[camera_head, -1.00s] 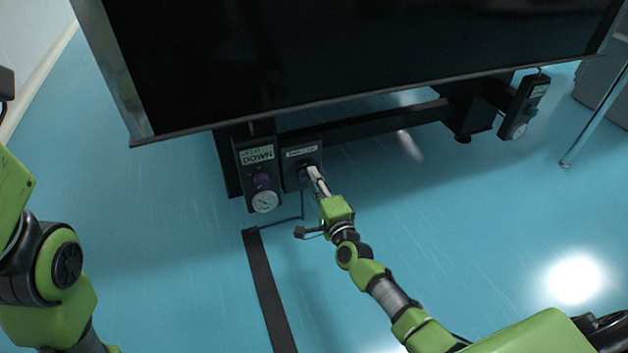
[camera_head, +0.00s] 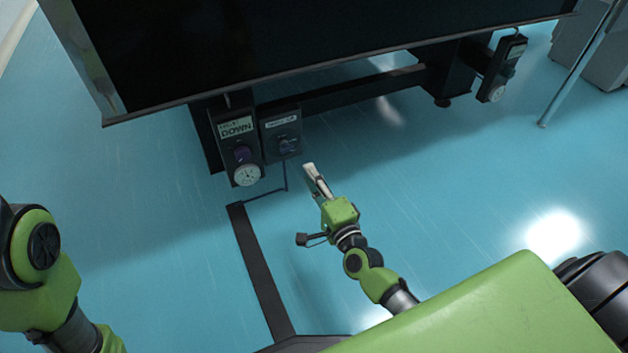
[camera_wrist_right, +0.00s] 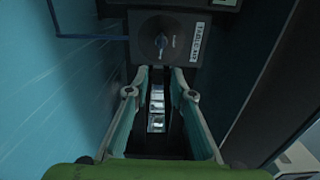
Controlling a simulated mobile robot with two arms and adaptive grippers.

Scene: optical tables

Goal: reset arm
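My right arm reaches in from the bottom right of the head view. Its gripper (camera_head: 309,168) is just below and right of the labelled black box (camera_head: 270,122) under the table, apart from it. The wrist view shows the right gripper's two fingers (camera_wrist_right: 162,72) with a gap between them and nothing held. Beyond the fingertips is a dark box (camera_wrist_right: 182,55) with a knob (camera_wrist_right: 161,41) and a white label. My left arm (camera_head: 40,255) shows at the left edge of the head view; its gripper is outside the frame.
The dark table (camera_head: 300,78) spans the top. A "DOWN" box (camera_head: 237,128) with a purple knob and a gauge hangs beside the labelled box. Another gauge box (camera_head: 503,68) hangs at the right. A black strip (camera_head: 262,270) lies on the blue floor, which is open on both sides.

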